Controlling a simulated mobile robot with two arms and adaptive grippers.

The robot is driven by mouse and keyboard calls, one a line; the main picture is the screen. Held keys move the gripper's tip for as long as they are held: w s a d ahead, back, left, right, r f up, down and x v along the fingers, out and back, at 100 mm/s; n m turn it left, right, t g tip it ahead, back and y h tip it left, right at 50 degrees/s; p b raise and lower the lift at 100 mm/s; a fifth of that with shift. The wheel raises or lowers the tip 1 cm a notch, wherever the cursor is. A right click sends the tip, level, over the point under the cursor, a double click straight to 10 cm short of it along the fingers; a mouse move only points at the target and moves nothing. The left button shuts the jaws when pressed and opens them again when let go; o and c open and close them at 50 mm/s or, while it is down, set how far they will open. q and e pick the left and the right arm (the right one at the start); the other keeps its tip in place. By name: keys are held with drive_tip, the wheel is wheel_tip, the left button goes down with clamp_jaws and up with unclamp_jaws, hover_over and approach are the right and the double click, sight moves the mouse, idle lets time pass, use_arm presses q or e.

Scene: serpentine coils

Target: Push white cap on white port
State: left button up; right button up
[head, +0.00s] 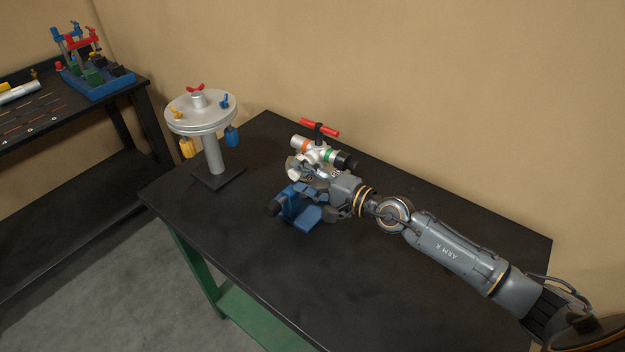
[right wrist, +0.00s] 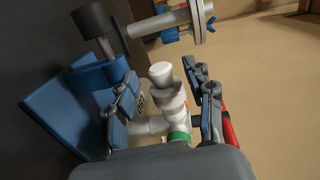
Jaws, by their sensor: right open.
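A white pipe fitting (head: 316,154) stands at the back of the dark table, with an orange ring, a green ring, a black end and a red handle (head: 319,127). A white branch sticks out toward the front, and its round white end (head: 293,174) shows beside my right gripper (head: 310,184). In the right wrist view the white cap-like end (right wrist: 160,73) lies between the fingers of my right gripper (right wrist: 166,90), on the white branch (right wrist: 174,104). The fingers are spread, with a gap to it on the right. I cannot tell whether it is a separate cap or how far on it sits. My left gripper is out of view.
A blue block (head: 296,211) with a black cylinder (head: 272,208) stands just in front of my right gripper. A round grey stand (head: 213,151) with blue and yellow hanging pieces is at the left. The table's front right is clear.

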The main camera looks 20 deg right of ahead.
drive_tip(key=v, duration=1.2)
